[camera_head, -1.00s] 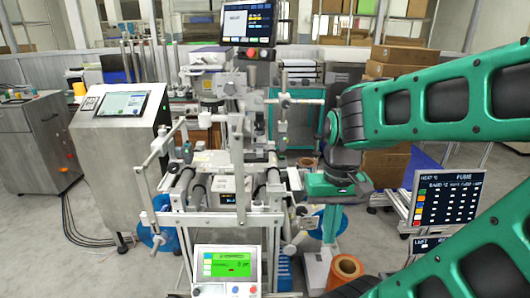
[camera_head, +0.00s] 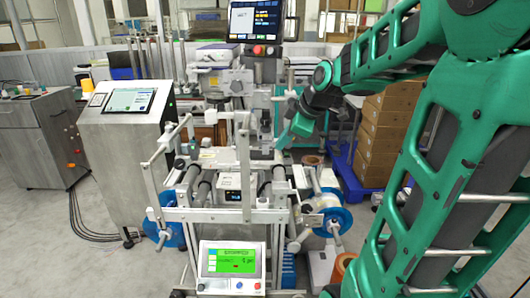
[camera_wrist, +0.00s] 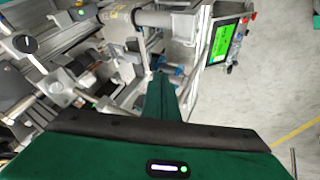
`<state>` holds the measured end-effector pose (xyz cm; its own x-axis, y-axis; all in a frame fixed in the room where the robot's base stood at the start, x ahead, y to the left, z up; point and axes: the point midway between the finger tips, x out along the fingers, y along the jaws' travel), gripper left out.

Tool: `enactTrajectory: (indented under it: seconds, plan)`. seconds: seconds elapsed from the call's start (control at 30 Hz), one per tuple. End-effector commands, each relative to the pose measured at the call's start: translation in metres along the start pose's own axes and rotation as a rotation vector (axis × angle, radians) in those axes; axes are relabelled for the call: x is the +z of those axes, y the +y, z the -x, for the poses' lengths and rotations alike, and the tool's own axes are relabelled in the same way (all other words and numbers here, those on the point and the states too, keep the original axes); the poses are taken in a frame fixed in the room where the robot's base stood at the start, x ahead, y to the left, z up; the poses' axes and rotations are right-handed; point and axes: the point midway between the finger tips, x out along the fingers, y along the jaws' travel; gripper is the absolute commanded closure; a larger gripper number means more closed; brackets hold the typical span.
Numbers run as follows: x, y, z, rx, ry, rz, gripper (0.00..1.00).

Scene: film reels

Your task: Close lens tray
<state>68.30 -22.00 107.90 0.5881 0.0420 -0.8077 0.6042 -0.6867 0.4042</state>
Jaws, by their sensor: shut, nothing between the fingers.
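My gripper (camera_head: 285,140) is shut and empty, at the right side of the film machine (camera_head: 236,205) in the head view, around the height of its upper frame. In the wrist view my green gripper fingers (camera_wrist: 158,78) are together and point at the machine's metal frame and rollers. I cannot tell whether they touch it. I cannot single out the lens tray for sure in either view. A flat white plate (camera_head: 215,158) lies above the rollers, left of the machine's central column. My gripper and the frame hide part of the machine's right side.
A green-screened display (camera_head: 232,262) stands at the machine's front; it shows also in the wrist view (camera_wrist: 222,42). Blue reels sit low at left (camera_head: 172,235) and right (camera_head: 338,221). A steel console (camera_head: 122,160) stands left. Stacked cartons (camera_head: 388,130) stand right. Open floor lies at left.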

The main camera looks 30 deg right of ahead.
Motion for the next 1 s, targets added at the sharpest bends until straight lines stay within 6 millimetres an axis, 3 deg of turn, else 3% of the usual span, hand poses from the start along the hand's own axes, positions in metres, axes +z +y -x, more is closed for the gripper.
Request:
enactTrajectory:
  seconds: [0.27, 0.7, 1.0]
  plan:
    - [-0.006, 0.004, -0.025, 0.004, 0.015, 0.039, 1.00]
    - [-0.007, 0.003, -0.105, 0.002, 0.014, 0.037, 1.00]
    - [-0.009, 0.036, -0.118, 0.006, 0.014, 0.037, 1.00]
